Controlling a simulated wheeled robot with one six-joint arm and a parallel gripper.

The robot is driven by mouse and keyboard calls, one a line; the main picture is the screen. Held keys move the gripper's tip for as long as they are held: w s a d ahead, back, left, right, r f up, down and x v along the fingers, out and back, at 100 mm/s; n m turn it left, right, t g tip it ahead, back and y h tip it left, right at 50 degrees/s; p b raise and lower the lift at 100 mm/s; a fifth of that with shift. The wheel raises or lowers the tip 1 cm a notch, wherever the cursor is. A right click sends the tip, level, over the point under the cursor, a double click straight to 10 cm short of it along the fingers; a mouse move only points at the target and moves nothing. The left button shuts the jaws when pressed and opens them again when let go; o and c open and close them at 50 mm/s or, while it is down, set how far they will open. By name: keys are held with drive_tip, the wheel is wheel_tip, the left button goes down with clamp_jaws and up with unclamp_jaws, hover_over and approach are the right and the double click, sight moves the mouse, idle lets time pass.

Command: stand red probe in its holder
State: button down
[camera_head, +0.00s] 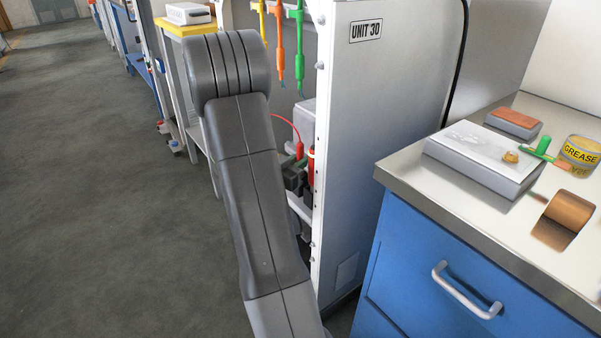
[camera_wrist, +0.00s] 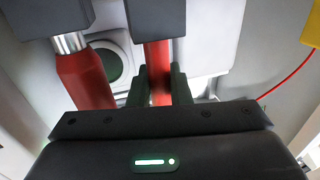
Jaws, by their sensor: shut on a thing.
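In the wrist view, my gripper (camera_wrist: 163,82) is shut on a slim red probe (camera_wrist: 159,58), with one dark finger on each side of it. The probe's upper end meets a dark block (camera_wrist: 157,18); I cannot tell whether it is inside or behind it. Left of it, a thicker red body (camera_wrist: 80,78) with a silver collar sits below another dark block (camera_wrist: 45,16). In the head view, my gripper (camera_head: 296,178) is low beside the Unit 30 cabinet, near a red piece (camera_head: 300,150) with a red cable. My arm hides part of this area. Which part is the holder is unclear.
Yellow, orange (camera_head: 280,55) and green (camera_head: 299,40) probes hang above. The Unit 30 cabinet (camera_head: 385,80) stands close on the right. A blue drawer bench (camera_head: 450,260) carries a grey box, a grease tin (camera_head: 580,152) and a brown roll. The floor at left is clear.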

drive_tip(key=shift+f+b, duration=0.4)
drive_tip(key=shift+f, duration=0.95)
drive_tip(key=shift+f, duration=0.15)
drive_tip(key=c, duration=1.3)
unclamp_jaws()
drive_tip(key=shift+c, duration=0.2)
drive_tip(key=shift+s+a+r, duration=0.1)
drive_tip(key=shift+r, duration=0.15)
drive_tip(key=p+v, duration=0.3)
drive_tip(key=v, duration=0.8)
drive_tip(key=shift+s+a, duration=0.25)
drive_tip(key=shift+s, duration=0.1)
